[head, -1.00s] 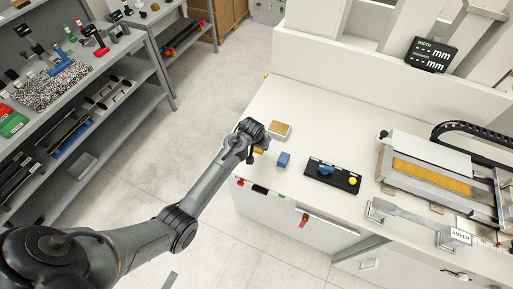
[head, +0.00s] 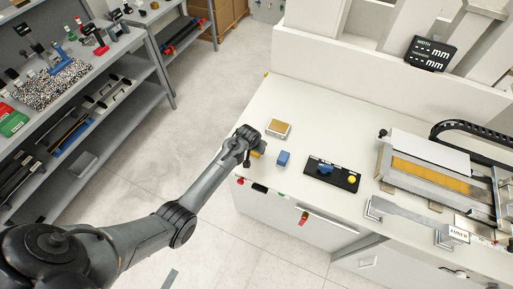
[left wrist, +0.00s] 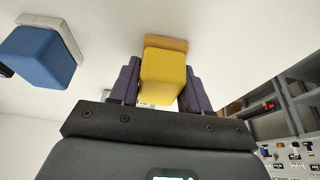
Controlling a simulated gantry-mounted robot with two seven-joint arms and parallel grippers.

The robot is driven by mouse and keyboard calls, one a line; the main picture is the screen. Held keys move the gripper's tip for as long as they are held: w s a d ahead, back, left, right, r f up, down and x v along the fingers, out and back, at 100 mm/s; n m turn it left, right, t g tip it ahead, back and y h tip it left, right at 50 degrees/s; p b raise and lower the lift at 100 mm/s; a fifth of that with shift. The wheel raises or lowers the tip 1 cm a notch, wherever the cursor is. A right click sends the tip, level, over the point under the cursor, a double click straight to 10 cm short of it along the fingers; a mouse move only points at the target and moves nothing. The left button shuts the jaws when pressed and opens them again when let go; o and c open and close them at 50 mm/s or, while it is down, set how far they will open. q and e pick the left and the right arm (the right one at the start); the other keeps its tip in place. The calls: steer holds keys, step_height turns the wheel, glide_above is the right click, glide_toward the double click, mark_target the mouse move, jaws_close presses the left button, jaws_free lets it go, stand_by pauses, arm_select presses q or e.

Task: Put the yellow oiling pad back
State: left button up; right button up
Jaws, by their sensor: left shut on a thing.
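The yellow oiling pad (left wrist: 165,80) is between the two fingers of my left gripper (left wrist: 160,88) in the left wrist view, and the gripper is shut on it. A tan layer shows along the pad's far edge. In the head view my left gripper (head: 252,153) is at the left edge of the white bench, and only a small yellow part of the pad (head: 258,153) shows beside it. I cannot tell whether the pad touches the bench. My right gripper is not in view.
A blue pad (head: 284,158) stands just right of the gripper; it also shows in the left wrist view (left wrist: 42,57). A tray with a tan top (head: 278,128) lies behind. A black plate (head: 331,174) with blue and yellow knobs is farther right. Shelves (head: 150,85) stand at left.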

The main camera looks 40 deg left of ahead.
arm_select(q)
steer(key=o, duration=0.9)
steer(key=shift+f, duration=0.1)
steer(key=shift+o, duration=0.2)
steer(key=shift+r, duration=0.35)
steer(key=v, duration=1.1)
steer(key=s+d+r+m, duration=0.1)
steer(key=s+d, duration=0.4)
steer(key=s, duration=0.4)
steer(key=s+d+r+m+h, duration=0.1)
steer(key=s+d, duration=0.3)
steer(key=s, duration=0.6)
steer(key=s+d+r+m, duration=0.1)
steer(key=s+d+m, duration=0.2)
steer(key=s, duration=0.6)
steer(key=d, duration=0.2)
steer(key=shift+s+d+g, duration=0.25)
steer(key=shift+d+g, duration=0.05)
steer(key=shift+r+p, duration=0.15)
steer(key=shift+p, duration=0.15)
